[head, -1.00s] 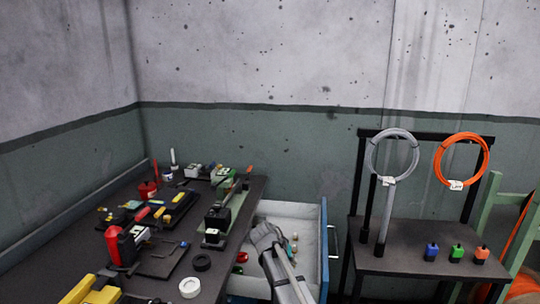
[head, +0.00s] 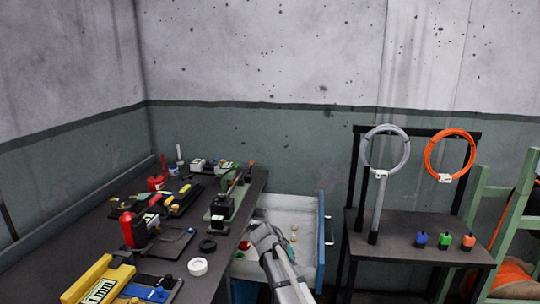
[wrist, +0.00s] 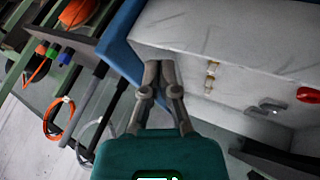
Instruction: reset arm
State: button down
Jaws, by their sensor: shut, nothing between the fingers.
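My gripper (wrist: 160,72) is shut and empty. In the wrist view its two fingertips meet over the edge of the open drawer (wrist: 190,33), whose inside is pale. In the head view my arm reaches up from the bottom over the drawer (head: 322,240), between the workbench and the small side table. The gripper's fingertips are hidden in the head view. The drawer holds a few small brass-coloured pieces (wrist: 211,75), grey metal parts (wrist: 265,109) and a red part (wrist: 308,95).

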jog(key=s+d+f+n+g+y, duration=0.1)
jog(key=s+d+n+g+y, duration=0.2)
jog(key=s, duration=0.9)
jog(key=s+d+f+g+y, duration=0.1)
jog(key=s+d+f+y, duration=0.15)
jog(key=s+d, duration=0.7)
jog(key=s+a+r+p, duration=0.1)
jog(key=a+r+p, duration=0.1)
jog(key=r+p, duration=0.5)
jog(key=s+a+r+p, duration=0.1)
jog(key=s+r+p, duration=0.1)
jog(key=r+p, duration=0.4)
jog(key=shift+a+r+y+p, duration=0.35)
jog(key=shift+y+p, duration=0.1)
jog(key=shift+f, duration=0.1)
